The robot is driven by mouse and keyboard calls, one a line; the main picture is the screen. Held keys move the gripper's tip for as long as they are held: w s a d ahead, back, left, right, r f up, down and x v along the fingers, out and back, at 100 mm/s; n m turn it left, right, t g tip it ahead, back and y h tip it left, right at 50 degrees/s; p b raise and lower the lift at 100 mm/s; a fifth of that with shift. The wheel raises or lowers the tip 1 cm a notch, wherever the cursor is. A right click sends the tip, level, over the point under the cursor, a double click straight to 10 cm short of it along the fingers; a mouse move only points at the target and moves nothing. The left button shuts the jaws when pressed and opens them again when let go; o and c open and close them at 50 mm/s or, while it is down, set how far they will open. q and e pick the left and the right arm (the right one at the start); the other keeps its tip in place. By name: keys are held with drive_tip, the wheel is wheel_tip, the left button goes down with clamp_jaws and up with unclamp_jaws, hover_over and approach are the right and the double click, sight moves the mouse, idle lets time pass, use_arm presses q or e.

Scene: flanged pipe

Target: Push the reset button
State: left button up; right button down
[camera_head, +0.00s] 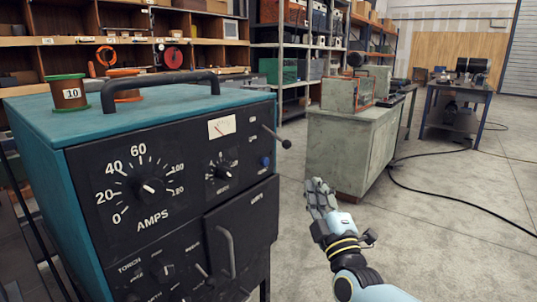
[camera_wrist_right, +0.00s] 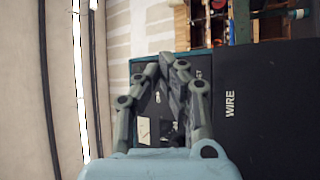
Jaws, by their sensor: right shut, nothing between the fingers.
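The teal machine has a black front panel (camera_head: 120,190) with dials and switches. A small round blue button (camera_head: 265,161) sits at the panel's upper right; its label is too small to read. My right gripper (camera_head: 316,184) is shut and empty, in front of the panel and to the right of the blue button, apart from it. In the right wrist view the shut fingers (camera_wrist_right: 168,62) point at the machine and cover part of its panel, and I cannot make out the button there. My left gripper is not in view.
A lever with a ball end (camera_head: 286,143) sticks out above the blue button. A curved handle (camera_head: 228,250) stands out from the lower panel. A black door marked WIRE (camera_wrist_right: 250,110) shows in the wrist view.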

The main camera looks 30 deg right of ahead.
sight(264, 161)
drive_tip(key=shift+w+r, duration=0.2)
drive_tip(key=shift+r, duration=0.3)
drive_tip(key=shift+w+r, duration=0.15)
drive_tip(key=shift+r, duration=0.35)
drive_tip(key=shift+w, duration=0.1)
drive_tip(key=w+a+b, duration=0.3)
drive_tip(key=w+b, duration=0.1)
drive_tip(key=w, duration=0.4)
drive_tip(key=shift+a+b, duration=0.2)
drive_tip(key=shift+b, duration=0.1)
idle(0.7)
